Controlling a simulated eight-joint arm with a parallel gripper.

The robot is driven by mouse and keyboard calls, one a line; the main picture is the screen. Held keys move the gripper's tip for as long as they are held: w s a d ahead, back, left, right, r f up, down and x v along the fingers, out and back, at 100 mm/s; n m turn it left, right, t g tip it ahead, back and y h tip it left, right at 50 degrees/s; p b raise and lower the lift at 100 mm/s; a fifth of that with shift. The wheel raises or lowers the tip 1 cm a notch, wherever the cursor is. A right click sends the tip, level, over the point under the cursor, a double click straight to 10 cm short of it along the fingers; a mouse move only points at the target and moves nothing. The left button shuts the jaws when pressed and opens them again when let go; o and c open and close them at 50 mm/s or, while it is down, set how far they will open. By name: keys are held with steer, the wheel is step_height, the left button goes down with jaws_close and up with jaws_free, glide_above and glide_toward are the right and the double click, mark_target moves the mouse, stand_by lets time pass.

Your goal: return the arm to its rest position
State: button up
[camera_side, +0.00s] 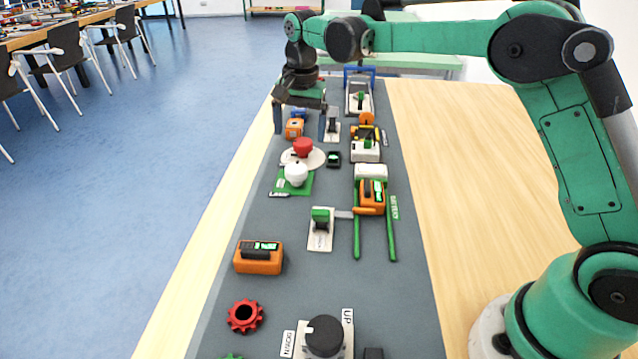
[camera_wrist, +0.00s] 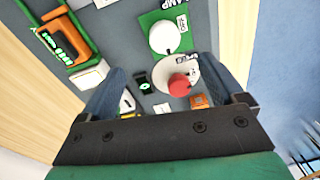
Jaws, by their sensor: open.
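My gripper (camera_side: 300,126) is at the far part of the dark grey mat (camera_side: 300,222), pointing down with its two fingers spread apart. Nothing is between the fingers. In the wrist view the blue-grey fingers (camera_wrist: 162,72) stand wide on either side of the picture. A red button (camera_side: 303,147) on a white round plate lies just in front of the gripper in the side view. The button also shows in the wrist view (camera_wrist: 179,85), between the fingers. A white dome (camera_side: 296,173) on a green board sits nearer the camera. A small orange box (camera_side: 294,127) is seen between the fingers.
A green-railed track (camera_side: 357,237) carries an orange battery-like block (camera_side: 371,197). The wooden table (camera_side: 450,190) is bare to the right.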

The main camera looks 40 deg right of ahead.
steer(key=s+r+n+t, duration=0.3)
steer(key=s+r+n, duration=0.25)
steer(key=s, duration=0.45)
steer(key=s+f+n+t, duration=0.3)
steer(key=s+n, duration=0.2)
steer(key=s, duration=0.4)
steer(key=shift+s+d+f, duration=0.15)
steer(key=shift+d+f, duration=0.15)
